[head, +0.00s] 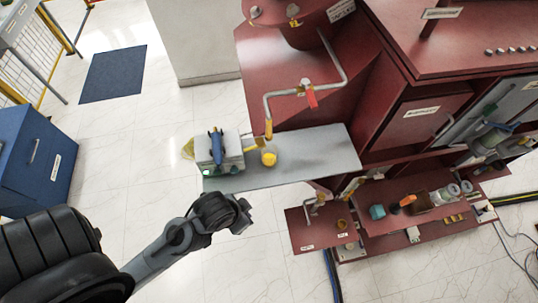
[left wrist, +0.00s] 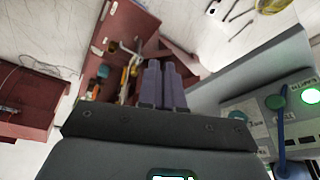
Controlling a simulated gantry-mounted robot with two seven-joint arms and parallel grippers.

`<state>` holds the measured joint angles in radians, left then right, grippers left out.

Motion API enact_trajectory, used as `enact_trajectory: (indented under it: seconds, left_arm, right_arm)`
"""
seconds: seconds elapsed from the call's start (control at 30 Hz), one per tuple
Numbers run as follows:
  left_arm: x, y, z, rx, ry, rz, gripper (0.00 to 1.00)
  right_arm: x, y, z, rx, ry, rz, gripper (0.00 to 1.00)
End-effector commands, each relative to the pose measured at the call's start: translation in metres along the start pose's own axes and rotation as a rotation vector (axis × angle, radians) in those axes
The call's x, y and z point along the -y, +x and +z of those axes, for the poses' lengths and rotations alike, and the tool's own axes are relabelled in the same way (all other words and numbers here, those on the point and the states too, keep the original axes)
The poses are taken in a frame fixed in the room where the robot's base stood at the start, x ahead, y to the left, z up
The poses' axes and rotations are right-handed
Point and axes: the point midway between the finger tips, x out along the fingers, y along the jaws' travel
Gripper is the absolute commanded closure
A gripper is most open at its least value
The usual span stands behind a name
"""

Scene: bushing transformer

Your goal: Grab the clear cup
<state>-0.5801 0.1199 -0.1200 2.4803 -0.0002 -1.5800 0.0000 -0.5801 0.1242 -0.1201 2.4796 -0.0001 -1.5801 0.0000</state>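The clear cup (head: 269,157) holds something yellow. It stands on the grey shelf (head: 315,155), below the yellow end of a bent pipe (head: 268,125). My left gripper (head: 246,214) is in front of the shelf, below and left of the cup in the head view, and apart from it. In the left wrist view, its two fingers (left wrist: 164,86) lie side by side with almost no gap, and nothing shows between them. I cannot make out the cup in the left wrist view. My right gripper is not seen in either view.
A grey instrument box (head: 222,152) with a blue handle and green light stands left of the cup; it also shows in the left wrist view (left wrist: 262,122). A red valve handle (head: 311,96) hangs on the pipe. A lower red platform (head: 322,229) carries small items. The shelf's right part is clear.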

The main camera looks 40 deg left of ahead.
Motion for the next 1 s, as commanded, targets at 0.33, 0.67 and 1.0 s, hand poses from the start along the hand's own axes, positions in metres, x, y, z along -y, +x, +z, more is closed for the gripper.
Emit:
enact_trajectory:
  seconds: [0.33, 0.67, 1.0]
  left_arm:
    - [0.0, 0.0, 0.0, 0.0, 0.0, 0.0, 0.4]
    - [0.0, 0.0, 0.0, 0.0, 0.0, 0.0, 0.15]
    - [0.002, 0.0, -0.025, -0.132, -0.008, -0.001, 0.15]
  right_arm:
    - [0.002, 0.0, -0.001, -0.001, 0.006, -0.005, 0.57]
    - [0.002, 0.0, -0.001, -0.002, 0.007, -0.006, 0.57]
    - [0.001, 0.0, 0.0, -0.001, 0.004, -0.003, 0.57]
